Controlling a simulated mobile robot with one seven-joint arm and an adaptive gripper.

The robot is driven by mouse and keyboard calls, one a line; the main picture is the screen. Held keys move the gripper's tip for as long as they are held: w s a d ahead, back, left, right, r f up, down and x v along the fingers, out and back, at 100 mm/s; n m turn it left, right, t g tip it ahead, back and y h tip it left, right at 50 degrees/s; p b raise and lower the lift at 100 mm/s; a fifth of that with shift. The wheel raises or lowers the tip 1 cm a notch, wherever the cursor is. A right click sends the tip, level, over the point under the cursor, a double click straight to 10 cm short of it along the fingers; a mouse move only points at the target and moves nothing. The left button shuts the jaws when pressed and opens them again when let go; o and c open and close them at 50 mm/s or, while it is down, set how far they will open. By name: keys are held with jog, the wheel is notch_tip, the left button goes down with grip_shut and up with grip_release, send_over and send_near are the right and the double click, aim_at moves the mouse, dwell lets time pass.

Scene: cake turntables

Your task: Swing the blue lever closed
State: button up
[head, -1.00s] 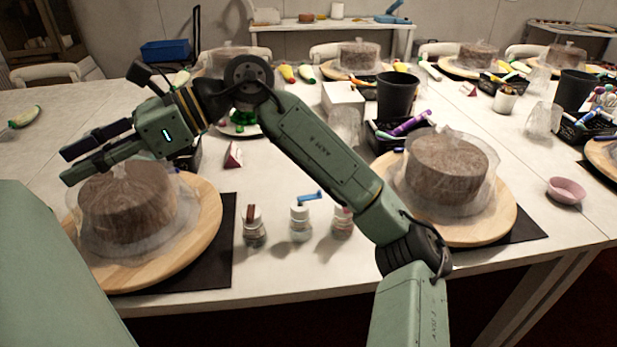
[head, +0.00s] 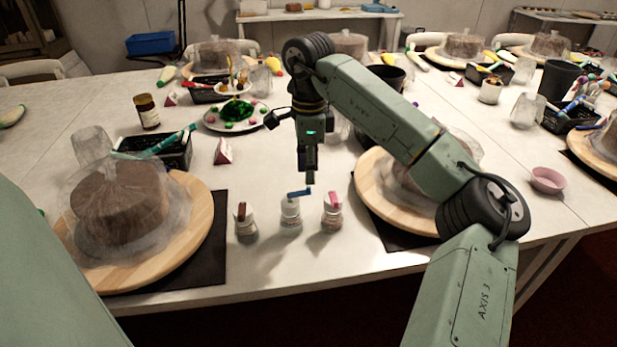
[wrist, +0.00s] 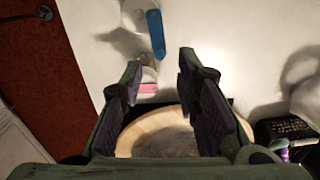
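The blue lever (head: 300,192) sits on top of the middle one of three small jars and sticks out sideways to the right, past the edge of its white jar (head: 291,217). In the wrist view the blue lever (wrist: 156,33) lies beyond the fingertips, near the top of the picture. My gripper (head: 309,176) points down just above and behind the lever, apart from it. In the wrist view my gripper (wrist: 159,67) has its two fingers spread with nothing held between them.
A jar with a dark red lever (head: 244,221) stands to the left, and one with a pink lever (head: 331,214) close to the right. Cake boards (head: 190,240) (head: 370,190) flank the jars.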

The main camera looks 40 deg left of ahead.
aim_at(299, 192)
jog(key=shift+f, duration=1.95)
jog(key=shift+c, duration=0.4)
grip_shut()
